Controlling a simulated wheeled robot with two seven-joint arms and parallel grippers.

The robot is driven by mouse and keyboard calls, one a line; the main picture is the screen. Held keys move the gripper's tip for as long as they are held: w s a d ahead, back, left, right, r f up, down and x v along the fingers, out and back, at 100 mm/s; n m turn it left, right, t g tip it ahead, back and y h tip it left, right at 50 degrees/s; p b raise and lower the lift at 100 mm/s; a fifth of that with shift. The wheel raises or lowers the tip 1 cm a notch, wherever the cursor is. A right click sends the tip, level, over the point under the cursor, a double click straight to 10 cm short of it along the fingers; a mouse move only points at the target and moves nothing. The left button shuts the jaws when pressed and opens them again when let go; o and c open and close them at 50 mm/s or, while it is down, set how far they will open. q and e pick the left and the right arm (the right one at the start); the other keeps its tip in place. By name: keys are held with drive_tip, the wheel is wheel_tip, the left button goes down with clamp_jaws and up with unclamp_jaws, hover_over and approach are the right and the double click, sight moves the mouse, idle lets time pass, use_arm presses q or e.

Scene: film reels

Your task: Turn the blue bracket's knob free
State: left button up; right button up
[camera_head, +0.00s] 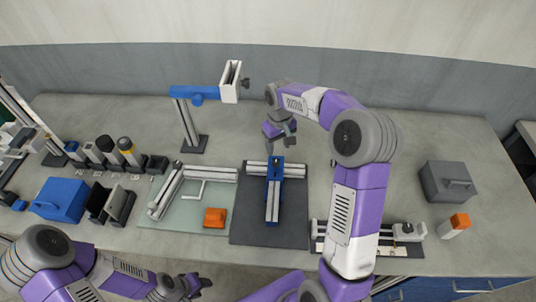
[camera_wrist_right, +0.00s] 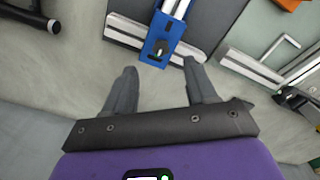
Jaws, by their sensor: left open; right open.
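The blue bracket (camera_head: 275,170) sits on a T-shaped set of metal rails on the dark mat (camera_head: 240,228). In the right wrist view the bracket (camera_wrist_right: 178,30) lies beyond my fingertips, and its black knob (camera_wrist_right: 160,48) faces the camera near its end. My right gripper (camera_head: 285,134) is behind the bracket in the head view. In the wrist view its two fingers (camera_wrist_right: 160,65) are spread, empty and apart from the knob, which shows between and beyond them. My left gripper (camera_head: 200,284) is low at the table's front, away from the bracket.
A stand with a blue arm (camera_head: 195,92) rises behind left. A green mat (camera_head: 165,215) holds metal rails and an orange block (camera_head: 214,217). Blue (camera_head: 60,200) and grey (camera_head: 448,182) boxes stand at the sides. A metal rail fixture (camera_head: 320,238) lies front right. The right rear table is clear.

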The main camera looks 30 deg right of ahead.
sight(276, 162)
drive_tip(key=shift+w+f+b, duration=0.1)
drive_tip(key=shift+f+b, duration=0.25)
drive_tip(key=shift+f, duration=0.3)
drive_tip(key=shift+w+f, duration=0.55)
drive_tip(key=shift+f, duration=0.15)
use_arm(q)
drive_tip(key=shift+w+f+b, duration=0.25)
drive_tip(key=shift+f, duration=0.4)
drive_tip(key=shift+w+f+b, duration=0.25)
drive_tip(key=shift+f, duration=0.4)
use_arm(e)
drive_tip(key=shift+s+f, duration=0.15)
drive_tip(key=shift+f, duration=3.15)
clamp_jaws()
